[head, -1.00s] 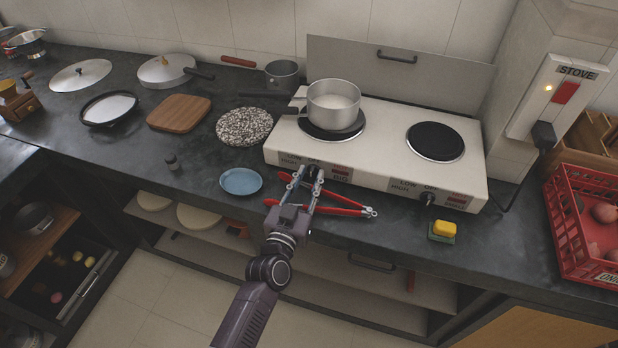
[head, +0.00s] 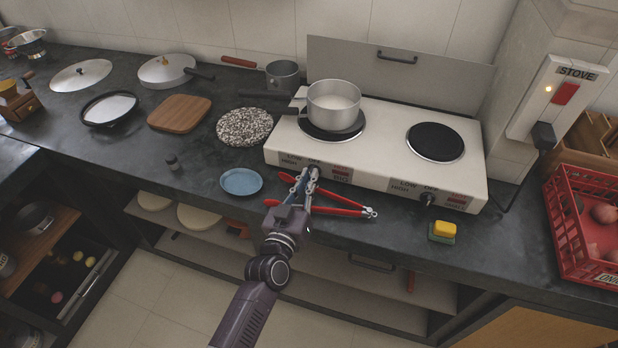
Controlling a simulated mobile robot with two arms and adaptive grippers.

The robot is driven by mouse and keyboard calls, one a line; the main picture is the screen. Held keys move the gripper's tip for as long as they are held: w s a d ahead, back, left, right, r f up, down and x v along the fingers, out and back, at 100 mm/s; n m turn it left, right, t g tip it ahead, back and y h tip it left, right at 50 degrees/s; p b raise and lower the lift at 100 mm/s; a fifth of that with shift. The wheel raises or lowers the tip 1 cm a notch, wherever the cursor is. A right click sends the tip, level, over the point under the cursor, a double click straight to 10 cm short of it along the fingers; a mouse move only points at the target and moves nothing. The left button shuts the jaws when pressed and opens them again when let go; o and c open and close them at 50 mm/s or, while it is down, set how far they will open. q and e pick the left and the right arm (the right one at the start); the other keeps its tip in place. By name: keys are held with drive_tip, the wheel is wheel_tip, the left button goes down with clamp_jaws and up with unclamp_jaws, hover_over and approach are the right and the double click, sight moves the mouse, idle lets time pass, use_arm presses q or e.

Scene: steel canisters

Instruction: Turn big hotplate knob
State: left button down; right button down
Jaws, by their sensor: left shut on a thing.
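The white double hotplate (head: 380,165) stands on the dark counter. A pot with pale contents (head: 334,103) sits on its left burner. My left gripper (head: 312,174) is at the front panel, below the left burner, beside the panel's "BIG" label (head: 341,174). It is shut on the big hotplate knob, which the fingers hide almost fully. The small knob (head: 427,199) shows on the right part of the panel, untouched. My right gripper is not in view.
Red-handled tongs (head: 345,210) lie on the counter right under my left gripper. A blue plate (head: 241,182) is to the left, a yellow sponge (head: 443,230) to the right. A red crate (head: 575,240) stands at the far right.

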use_arm(q)
drive_tip(key=shift+a+f+n, duration=0.1)
drive_tip(key=shift+a+n, duration=0.1)
drive_tip(key=shift+n, duration=1.9)
drive_tip(key=c, duration=2)
unclamp_jaws()
drive_tip(key=shift+c, duration=0.2)
drive_tip(key=v, duration=1.2)
